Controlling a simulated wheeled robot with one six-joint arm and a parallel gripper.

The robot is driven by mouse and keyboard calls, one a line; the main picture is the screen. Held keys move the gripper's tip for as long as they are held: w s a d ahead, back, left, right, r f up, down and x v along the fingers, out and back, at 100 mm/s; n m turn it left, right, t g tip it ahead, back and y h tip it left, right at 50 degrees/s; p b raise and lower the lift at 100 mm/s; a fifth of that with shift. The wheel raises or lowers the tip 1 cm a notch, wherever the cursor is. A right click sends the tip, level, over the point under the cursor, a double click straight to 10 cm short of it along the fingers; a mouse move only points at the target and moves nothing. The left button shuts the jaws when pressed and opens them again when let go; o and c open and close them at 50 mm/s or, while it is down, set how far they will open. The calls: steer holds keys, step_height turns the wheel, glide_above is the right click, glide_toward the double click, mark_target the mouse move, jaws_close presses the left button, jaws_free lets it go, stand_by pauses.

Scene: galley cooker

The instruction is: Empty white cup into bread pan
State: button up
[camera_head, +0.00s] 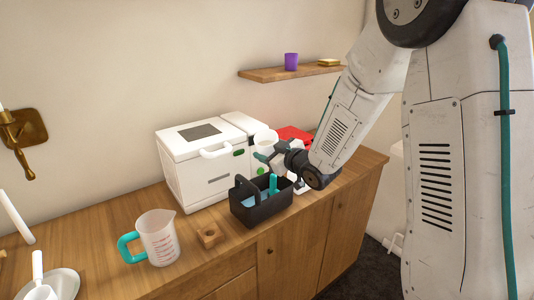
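A white cup (265,139) shows upright at the right end of the white bread machine. My gripper (270,153), with teal fingertips, is around its lower part and appears shut on it, above the counter. The fingers hide part of the cup, and its contents are not visible. Below and slightly left of the gripper stands a dark open-topped pan-like container (252,216) with a black handle; light blue and teal things show inside. I cannot tell for certain whether this is the bread pan.
The white bread machine (187,185) stands behind the dark container. A measuring jug (161,243) with a teal handle and a small wooden block (209,235) are to the left. A red object (295,133) is behind my gripper. A wall shelf (270,74) holds a purple cup (291,61).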

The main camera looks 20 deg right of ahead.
stand_by(0.3)
steer(key=shift+w+d+r+n+t, duration=0.2)
steer(key=shift+n+t, duration=0.3)
steer(key=shift+n, duration=0.5)
steer(key=shift+w+d+n+t+y, duration=0.15)
steer(key=shift+n+t, duration=0.1)
steer(key=shift+n, duration=0.25)
steer(key=shift+w+n+t+y, duration=0.15)
steer(key=shift+n+t, duration=0.1)
steer(key=shift+n, duration=0.25)
steer(key=shift+s, duration=0.1)
steer(key=shift+n, duration=0.4)
steer(key=shift+t, duration=0.3)
steer(key=shift+n, duration=0.4)
stand_by(0.4)
